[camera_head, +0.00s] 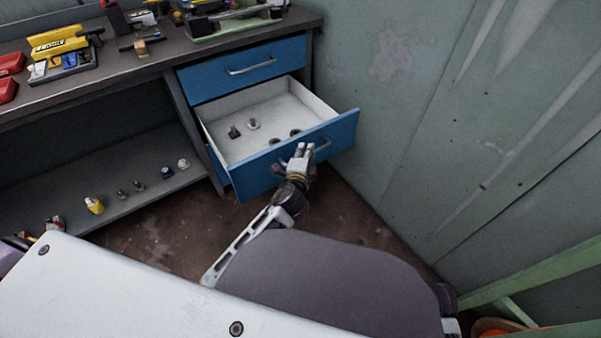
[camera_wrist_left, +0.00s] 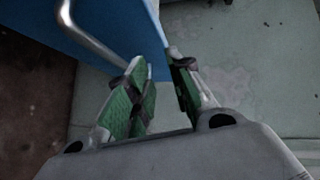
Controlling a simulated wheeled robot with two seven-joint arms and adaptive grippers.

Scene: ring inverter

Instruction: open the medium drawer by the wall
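The medium drawer (camera_head: 255,176) has a blue front and a pale inside, and it stands pulled well out beside the wall. Its metal handle (camera_head: 325,144) is partly hidden by my left gripper. My left gripper (camera_head: 302,149) is at the drawer front, close to the handle. In the left wrist view, my left gripper (camera_wrist_left: 157,62) has its green-padded fingers apart, with a gap between them. There the handle (camera_wrist_left: 88,38) runs to the left of the fingers, not between them, and the blue front (camera_wrist_left: 120,22) lies beyond. My right gripper is out of view.
A shut blue drawer (camera_head: 245,70) is just above. Small items (camera_head: 252,124) lie in the open drawer. The worktop (camera_head: 105,68) holds tools, and a lower shelf (camera_head: 130,195) holds small parts. The grey-green wall (camera_head: 430,100) stands close on the right.

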